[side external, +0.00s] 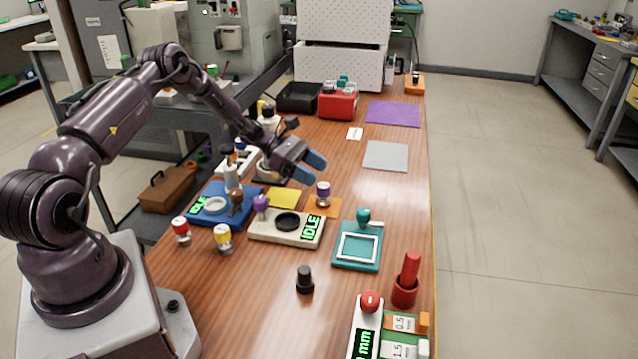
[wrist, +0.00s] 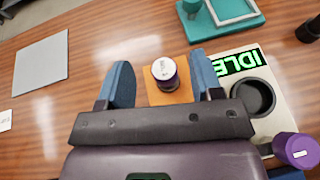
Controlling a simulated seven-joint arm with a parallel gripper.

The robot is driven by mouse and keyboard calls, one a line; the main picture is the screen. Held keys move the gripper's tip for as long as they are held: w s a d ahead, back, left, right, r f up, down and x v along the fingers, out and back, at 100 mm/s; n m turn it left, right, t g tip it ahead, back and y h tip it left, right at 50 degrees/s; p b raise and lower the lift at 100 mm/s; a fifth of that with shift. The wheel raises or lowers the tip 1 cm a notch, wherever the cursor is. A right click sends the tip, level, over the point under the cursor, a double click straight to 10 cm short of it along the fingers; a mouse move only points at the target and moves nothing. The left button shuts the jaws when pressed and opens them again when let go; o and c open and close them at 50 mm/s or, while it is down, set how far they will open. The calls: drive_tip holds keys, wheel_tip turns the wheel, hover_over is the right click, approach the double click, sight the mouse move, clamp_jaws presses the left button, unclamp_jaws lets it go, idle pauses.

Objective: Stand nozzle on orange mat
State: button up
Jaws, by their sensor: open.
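A short nozzle-like piece (side external: 323,190) with a purple band and pale top stands upright on the orange mat (side external: 331,211). In the wrist view the piece (wrist: 165,76) shows its white top, with the orange mat (wrist: 181,97) around its base. I cannot tell for sure that it is the nozzle, as similar capped pieces stand nearby. My gripper (side external: 314,166) is open and empty, above and behind the piece. In the wrist view its blue fingers lie to either side of the piece, with gaps between.
A cream device (side external: 265,236) reading IDLE stands beside the mat, with another purple-capped piece (side external: 261,203) at it. A teal tray (side external: 345,263), yellow mat (side external: 284,197) and blue device (side external: 196,218) are near. A grey mat (side external: 386,156) lies bare behind.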

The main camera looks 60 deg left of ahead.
drive_tip(key=s+d+r+m+g+y, duration=0.25)
drive_tip(key=d+r+m, duration=0.4)
drive_tip(key=r, duration=0.35)
drive_tip(key=s+d+r+m+g+y, duration=0.25)
drive_tip(key=s+d+r+m, duration=0.2)
drive_tip(key=d+r, duration=0.4)
drive_tip(key=s+d+r+m+t+y, duration=0.1)
drive_tip(key=s+d+r+m+y, duration=0.1)
drive_tip(key=s+m, duration=0.5)
drive_tip(key=s+d+r+m+t+y, duration=0.1)
drive_tip(key=s+r+m, duration=0.5)
drive_tip(key=s, duration=0.7)
drive_tip(key=d+m+y, duration=0.1)
drive_tip(key=y, duration=0.1)
drive_tip(key=shift+s+r+t+y, duration=0.3)
drive_tip(key=shift+r+t+y, duration=0.1)
